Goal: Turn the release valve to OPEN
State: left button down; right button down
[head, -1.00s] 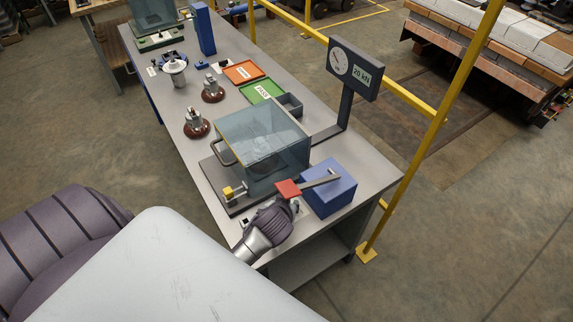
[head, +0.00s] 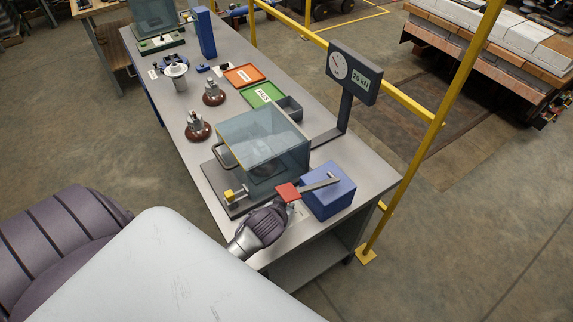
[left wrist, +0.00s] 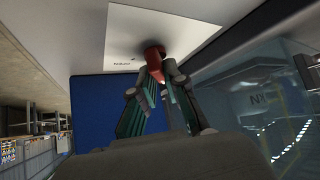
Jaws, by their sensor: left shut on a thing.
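The blue pump box (head: 328,190) stands at the near right end of the bench, with a grey lever ending in a red plate (head: 287,192). My left gripper (head: 281,214) is low beside the box's near left side, below the red plate. In the left wrist view its fingers (left wrist: 157,82) close on a small red valve handle (left wrist: 153,54), in front of a white label plate (left wrist: 125,38). In the head view the gripper hides the valve. My right gripper is in neither view.
A clear-walled test enclosure (head: 262,140) stands left of the box, with a yellow-tipped latch (head: 229,193) at its near side. A gauge on a post (head: 352,72) is marked 20 kN. Insulators, red and green trays lie farther back. A yellow rail (head: 410,160) runs along the right.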

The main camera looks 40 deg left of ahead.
pick_arm(q)
jog(key=m+h+p, duration=0.2)
jog(key=shift+a+r+m, duration=0.2)
jog(key=shift+a+m, duration=0.05)
jog(key=shift+m, duration=0.05)
jog(key=shift+a+f+m+h, duration=0.1)
jog(key=shift+a+m+h, duration=0.05)
jog(key=shift+m+h, duration=0.65)
jog(key=shift+f+m+h, duration=0.1)
jog(key=shift+m+h, duration=0.2)
jog(key=shift+m, duration=0.3)
jog(key=shift+w+a+f+m+h+b, duration=0.15)
jog(key=shift+m+h+b, duration=0.15)
jog(key=shift+m+b, duration=0.15)
jog(key=m+g+h+b, duration=0.1)
jog(key=m+h+b, duration=0.1)
jog(key=b, duration=0.5)
jog(key=shift+f+m+h, duration=0.1)
jog(key=shift+m+h, duration=0.2)
jog(key=shift+m, duration=0.45)
jog(key=shift+r+m+g+h+b, duration=0.3)
jog(key=shift+m+b, duration=0.1)
jog(key=shift+b, duration=0.8)
jog(key=c, duration=1.2)
grip_release()
jog(key=shift+d, duration=0.2)
jog(key=shift+a, duration=0.1)
